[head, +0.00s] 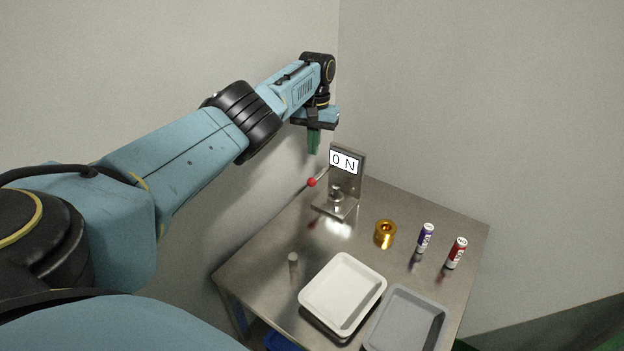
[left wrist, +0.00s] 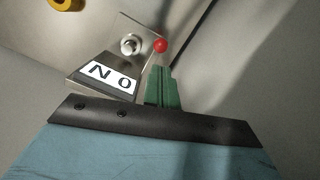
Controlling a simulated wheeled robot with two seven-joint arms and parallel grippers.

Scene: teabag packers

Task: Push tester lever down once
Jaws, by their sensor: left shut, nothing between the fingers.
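The tester (head: 346,178) is a grey metal bracket at the back of the table. It has a white sign reading "ON" (head: 343,161). Its lever ends in a red ball (head: 312,182), sticking out to the left of the bracket. My left gripper (head: 314,149) has green fingers pointing down, shut and empty, above the red ball and apart from it in the head view. In the left wrist view, the green fingertips (left wrist: 160,72) appear just below the red ball (left wrist: 160,46), next to the sign (left wrist: 110,75). My right gripper is out of view.
A gold ring-shaped part (head: 385,234), a purple-blue cylinder (head: 425,238) and a red cylinder (head: 456,253) stand on the metal table (head: 262,262). A white tray (head: 318,272) and a grey tray (head: 404,294) are in front. Walls stand behind.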

